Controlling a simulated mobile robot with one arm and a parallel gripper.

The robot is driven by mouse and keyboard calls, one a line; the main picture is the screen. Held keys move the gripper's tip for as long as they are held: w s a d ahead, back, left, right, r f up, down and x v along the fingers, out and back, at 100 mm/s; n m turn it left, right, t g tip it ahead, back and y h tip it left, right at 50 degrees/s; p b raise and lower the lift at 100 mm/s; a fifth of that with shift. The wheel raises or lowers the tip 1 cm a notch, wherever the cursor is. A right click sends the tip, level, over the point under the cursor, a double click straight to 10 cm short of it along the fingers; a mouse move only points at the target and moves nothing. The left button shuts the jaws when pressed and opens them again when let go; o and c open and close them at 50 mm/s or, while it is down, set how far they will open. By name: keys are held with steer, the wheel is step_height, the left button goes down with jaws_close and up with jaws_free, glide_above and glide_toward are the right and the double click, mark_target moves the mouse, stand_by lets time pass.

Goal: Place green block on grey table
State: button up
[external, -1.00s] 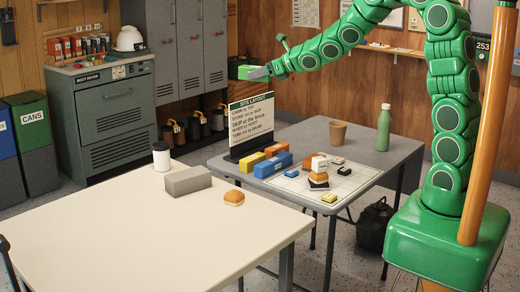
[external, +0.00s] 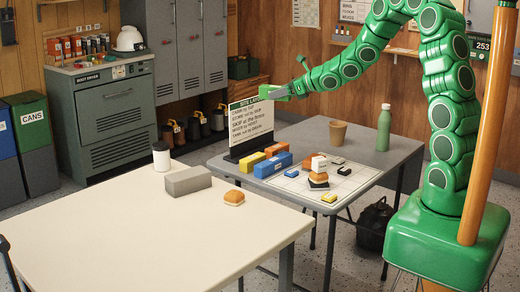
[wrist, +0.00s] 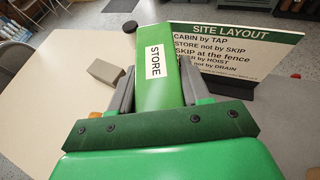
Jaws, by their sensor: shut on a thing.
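My gripper (external: 278,93) is shut on the green block (wrist: 154,60), which bears a white STORE label and points forward between the fingers. In the external view the block sticks out left of the gripper, in the air at the height of the sign's top. The grey table (external: 400,146) stands below and to the right, carrying the white layout sheet (external: 340,185) with several coloured blocks. The gripper also fills the lower wrist view (wrist: 157,84). The block's underside is hidden.
The SITE LAYOUT sign (external: 251,124) stands close below the gripper. A blue block (external: 272,165), a brown cup (external: 338,131) and a green bottle (external: 384,130) are on the grey table. The cream table (external: 130,225) is in front. The grey table's back middle is clear.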

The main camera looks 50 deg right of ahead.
steer(key=s+d+f+n+y, duration=0.1)
steer(key=s+d+f, duration=0.4)
steer(key=d+f, duration=0.15)
steer(key=n+g+y, duration=0.3)
steer(key=n+y, duration=0.1)
glide_above(355, 181)
step_height(355, 181, down, 13)
steer(key=shift+a+f, duration=0.1)
steer(key=shift+f, duration=3.75)
steer(key=shift+f, duration=0.1)
steer(key=o, duration=0.9)
steer(key=shift+o, duration=0.2)
